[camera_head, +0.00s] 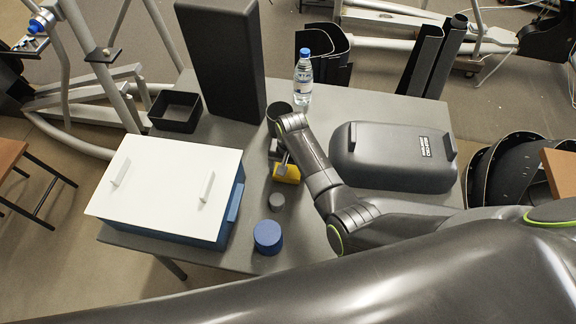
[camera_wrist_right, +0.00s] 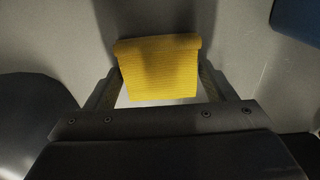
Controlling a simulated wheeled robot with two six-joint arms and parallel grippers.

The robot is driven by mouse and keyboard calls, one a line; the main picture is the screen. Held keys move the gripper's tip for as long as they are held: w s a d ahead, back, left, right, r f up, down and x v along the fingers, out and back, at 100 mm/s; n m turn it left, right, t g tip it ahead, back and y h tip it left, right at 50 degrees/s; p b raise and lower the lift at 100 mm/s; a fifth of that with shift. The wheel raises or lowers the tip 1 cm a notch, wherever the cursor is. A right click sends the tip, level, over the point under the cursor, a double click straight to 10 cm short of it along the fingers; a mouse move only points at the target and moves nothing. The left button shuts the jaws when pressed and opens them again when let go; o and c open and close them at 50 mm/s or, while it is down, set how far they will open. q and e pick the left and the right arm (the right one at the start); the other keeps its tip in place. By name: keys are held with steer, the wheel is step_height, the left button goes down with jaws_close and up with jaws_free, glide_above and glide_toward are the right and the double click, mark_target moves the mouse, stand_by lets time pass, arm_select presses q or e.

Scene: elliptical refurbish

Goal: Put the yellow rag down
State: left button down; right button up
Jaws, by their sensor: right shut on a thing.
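The yellow rag (camera_head: 286,173) shows at the end of my right arm, over the middle of the grey table (camera_head: 309,232). In the right wrist view the yellow rag (camera_wrist_right: 160,70) is a ribbed, folded piece between the fingers. My right gripper (camera_wrist_right: 160,84) is shut on it. In the head view my right gripper (camera_head: 281,166) is partly hidden by its own arm. I cannot tell whether the rag touches the table. My left gripper is not in view.
A blue box with a white lid (camera_head: 160,190) stands left. A water bottle (camera_head: 303,80), black tray (camera_head: 176,111), tall dark block (camera_head: 222,65) and dark case (camera_head: 390,157) stand around.

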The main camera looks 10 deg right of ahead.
mark_target(290, 169)
steer(key=o, duration=1)
steer(key=shift+f, duration=0.1)
steer(key=shift+r, duration=0.6)
steer(key=r, duration=1.1)
steer(key=shift+s+d, duration=0.1)
steer(key=shift+d, duration=0.2)
steer(key=shift+s, duration=0.1)
